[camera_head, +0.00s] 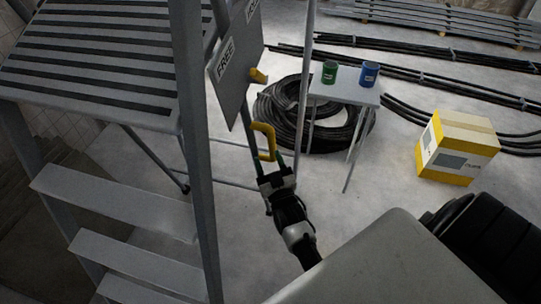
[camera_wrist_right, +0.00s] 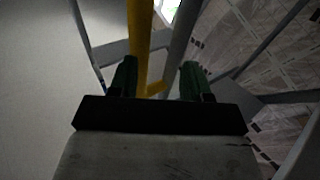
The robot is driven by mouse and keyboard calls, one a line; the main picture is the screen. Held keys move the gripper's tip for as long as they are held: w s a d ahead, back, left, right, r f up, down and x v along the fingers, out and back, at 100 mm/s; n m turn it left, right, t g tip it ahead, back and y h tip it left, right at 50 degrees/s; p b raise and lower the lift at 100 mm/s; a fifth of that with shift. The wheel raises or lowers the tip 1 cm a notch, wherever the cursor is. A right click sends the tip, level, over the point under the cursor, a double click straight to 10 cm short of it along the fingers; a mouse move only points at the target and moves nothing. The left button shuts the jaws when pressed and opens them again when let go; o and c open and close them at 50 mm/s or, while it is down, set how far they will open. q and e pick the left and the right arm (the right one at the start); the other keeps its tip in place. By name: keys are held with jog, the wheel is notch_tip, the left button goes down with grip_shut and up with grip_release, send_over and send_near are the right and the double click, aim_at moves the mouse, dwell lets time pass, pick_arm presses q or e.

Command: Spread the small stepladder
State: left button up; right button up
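A grey stepped frame with a slatted top platform (camera_head: 95,55) and flat treads (camera_head: 115,203) stands close at the left. I cannot tell whether it is the small stepladder or how far its legs are spread. A yellow handle (camera_head: 268,131) shows below a grey panel (camera_head: 233,75) marked FREE. My right gripper (camera_head: 268,158) is at this handle. In the right wrist view, its dark green fingers (camera_wrist_right: 158,78) are apart. A yellow bar (camera_wrist_right: 140,45) runs between them, nearer the left finger, with a gap to the right one. My left gripper is not in view.
A small white-topped stand (camera_head: 345,92) carries a green can (camera_head: 330,72) and a blue can (camera_head: 369,73). A yellow-and-white box (camera_head: 457,148) stands at the right. Dark pipes lie at the back. Floor between stand and box is clear.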

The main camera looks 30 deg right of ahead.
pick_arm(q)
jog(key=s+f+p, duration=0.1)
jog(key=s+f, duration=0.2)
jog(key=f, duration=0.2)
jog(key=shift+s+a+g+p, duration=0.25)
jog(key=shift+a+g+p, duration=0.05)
pick_arm(e)
jog(key=v, duration=1.1)
jog(key=shift+s+r, duration=0.2)
jog(key=shift+r, duration=0.2)
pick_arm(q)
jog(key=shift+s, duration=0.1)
